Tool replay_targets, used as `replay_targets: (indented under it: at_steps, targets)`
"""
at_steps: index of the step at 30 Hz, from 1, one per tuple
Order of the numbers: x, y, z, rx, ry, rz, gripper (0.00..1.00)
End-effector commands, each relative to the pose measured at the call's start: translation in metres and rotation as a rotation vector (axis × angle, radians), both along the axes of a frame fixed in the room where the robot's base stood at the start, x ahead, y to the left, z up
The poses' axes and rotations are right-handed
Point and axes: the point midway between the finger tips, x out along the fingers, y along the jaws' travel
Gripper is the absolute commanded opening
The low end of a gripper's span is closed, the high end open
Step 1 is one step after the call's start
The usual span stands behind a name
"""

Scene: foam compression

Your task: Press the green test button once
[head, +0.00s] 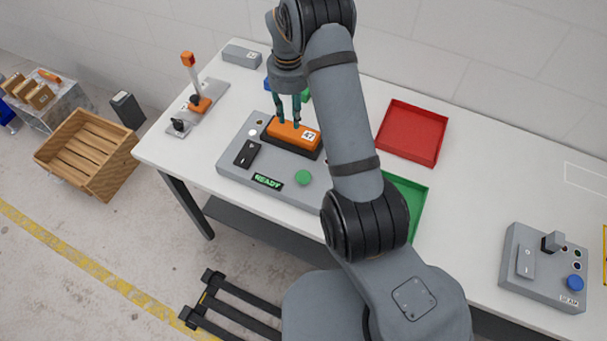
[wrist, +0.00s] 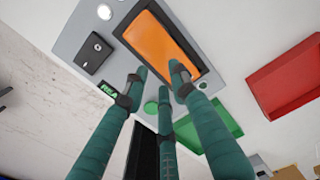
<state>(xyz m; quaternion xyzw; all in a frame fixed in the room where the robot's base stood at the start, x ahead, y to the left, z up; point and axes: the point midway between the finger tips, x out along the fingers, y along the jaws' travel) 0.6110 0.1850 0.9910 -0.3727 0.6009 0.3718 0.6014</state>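The green round test button (head: 303,177) is on the front right of a grey test panel (head: 228,170), beside a display (head: 267,181) reading READY. In the wrist view, the button (wrist: 151,107) shows between the finger tips, partly covered. My gripper (head: 288,122) points down with its teal fingers over an orange block (head: 305,138) marked 47, behind the button. In the wrist view, the gripper's (wrist: 160,80) finger tips are apart with nothing between them. The block (wrist: 160,42) lies in a dark cradle on the panel. Whether the tips touch the block is unclear.
A black switch (head: 247,153) is on the panel's left. A red tray (head: 412,133) and a green tray (head: 414,205) are right of the panel. A grey control box (head: 520,285) with a blue button sits far right. A lever unit (head: 199,103) stands at left.

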Motion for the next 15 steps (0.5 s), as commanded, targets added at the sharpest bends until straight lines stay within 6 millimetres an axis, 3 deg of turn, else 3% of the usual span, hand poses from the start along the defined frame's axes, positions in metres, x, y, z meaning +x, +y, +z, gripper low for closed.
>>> replay_targets:
  at_steps: [12, 15]
  targets:
    - [0.0, 0.0, 0.0, 0.0, 0.0, 0.0, 0.0]
    - [0.0, 0.0, 0.0, 0.0, 0.0, 0.0, 0.0]
